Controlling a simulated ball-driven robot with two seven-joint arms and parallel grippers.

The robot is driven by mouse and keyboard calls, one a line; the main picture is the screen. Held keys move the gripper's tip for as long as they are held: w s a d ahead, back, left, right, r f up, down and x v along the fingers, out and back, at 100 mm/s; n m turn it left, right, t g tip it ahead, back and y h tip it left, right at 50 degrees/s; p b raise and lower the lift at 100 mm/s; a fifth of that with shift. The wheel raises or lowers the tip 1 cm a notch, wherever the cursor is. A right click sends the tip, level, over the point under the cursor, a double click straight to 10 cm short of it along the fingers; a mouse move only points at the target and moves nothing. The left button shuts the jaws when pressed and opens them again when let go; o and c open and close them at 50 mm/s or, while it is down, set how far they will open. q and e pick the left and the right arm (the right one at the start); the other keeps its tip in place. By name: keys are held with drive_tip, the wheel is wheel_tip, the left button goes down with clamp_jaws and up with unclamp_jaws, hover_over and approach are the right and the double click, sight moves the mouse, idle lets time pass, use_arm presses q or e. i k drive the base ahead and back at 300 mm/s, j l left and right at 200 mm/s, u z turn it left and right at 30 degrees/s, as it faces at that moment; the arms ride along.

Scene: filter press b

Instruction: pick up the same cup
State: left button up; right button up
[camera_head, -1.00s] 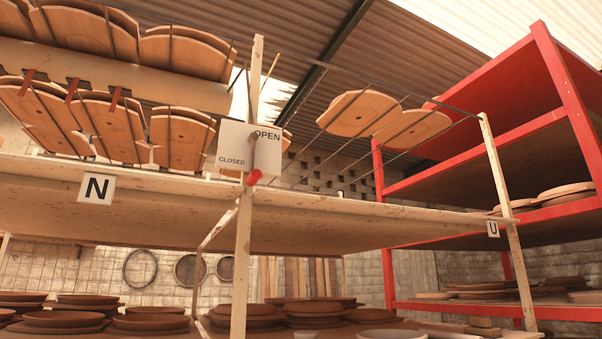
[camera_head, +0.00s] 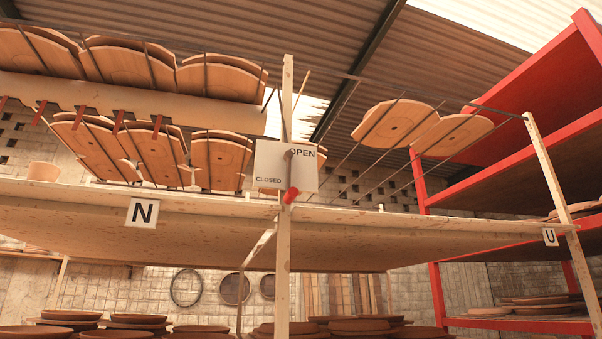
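A small terracotta-coloured cup (camera_head: 44,171) stands upright on the upper wooden shelf (camera_head: 200,222) at the far left. It is seen from below, and its base is partly hidden by the shelf edge. Neither of my grippers shows in the head view, so nothing tells what they hold.
A post with an OPEN/CLOSED sign (camera_head: 286,166) and a red handle (camera_head: 291,195) stands mid-view. Clay plates (camera_head: 137,320) fill the lower shelf. A red rack (camera_head: 440,300) stands at right.

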sight(39, 171)
drive_tip(key=u, duration=1.35)
drive_tip(key=i+z, duration=0.05)
